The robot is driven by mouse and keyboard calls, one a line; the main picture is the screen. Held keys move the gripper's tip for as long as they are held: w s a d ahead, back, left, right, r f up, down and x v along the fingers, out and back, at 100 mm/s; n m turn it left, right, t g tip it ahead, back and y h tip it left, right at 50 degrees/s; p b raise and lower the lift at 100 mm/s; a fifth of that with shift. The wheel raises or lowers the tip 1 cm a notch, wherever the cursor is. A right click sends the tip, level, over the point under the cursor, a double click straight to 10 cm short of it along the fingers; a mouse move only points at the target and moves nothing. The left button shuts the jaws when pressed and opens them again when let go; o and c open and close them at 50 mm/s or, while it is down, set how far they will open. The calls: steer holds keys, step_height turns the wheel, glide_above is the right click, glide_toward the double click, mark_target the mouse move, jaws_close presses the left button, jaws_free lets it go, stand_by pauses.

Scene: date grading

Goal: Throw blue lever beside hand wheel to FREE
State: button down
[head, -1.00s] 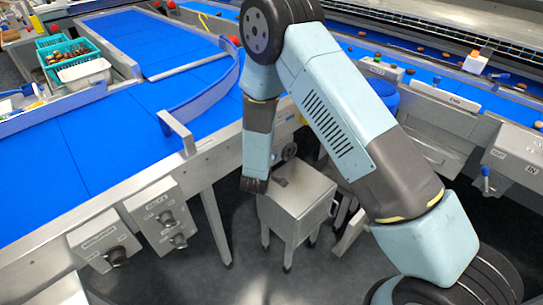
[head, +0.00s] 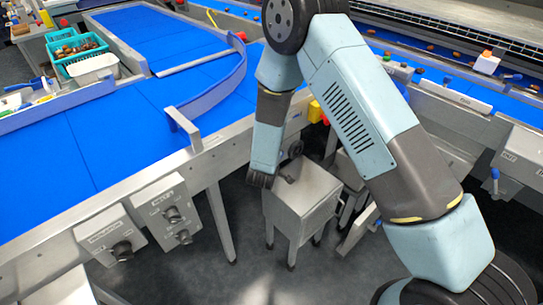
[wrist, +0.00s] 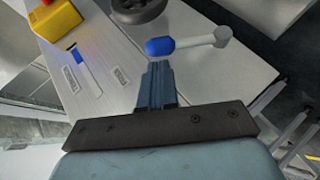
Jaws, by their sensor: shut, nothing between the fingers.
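The blue-knobbed lever (wrist: 160,46) shows in the wrist view, its pale metal arm running right to a rounded pivot. The dark hand wheel (wrist: 137,10) is just beyond it, cut by the top edge; it also shows in the head view (head: 294,149). My gripper (wrist: 156,72) is shut and empty, its tips just short of the blue knob; I cannot tell if they touch. In the head view my gripper (head: 260,180) points down beside the grey metal box.
A yellow box with a red top (wrist: 57,18) stands left of the lever. Control boxes (head: 168,210) hang on the conveyor's front. Another blue lever (head: 494,178) is far right.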

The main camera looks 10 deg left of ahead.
steer(key=a+v, duration=0.2)
steer(key=v, duration=1)
steer(key=shift+a, duration=0.35)
steer(key=shift+r, duration=0.1)
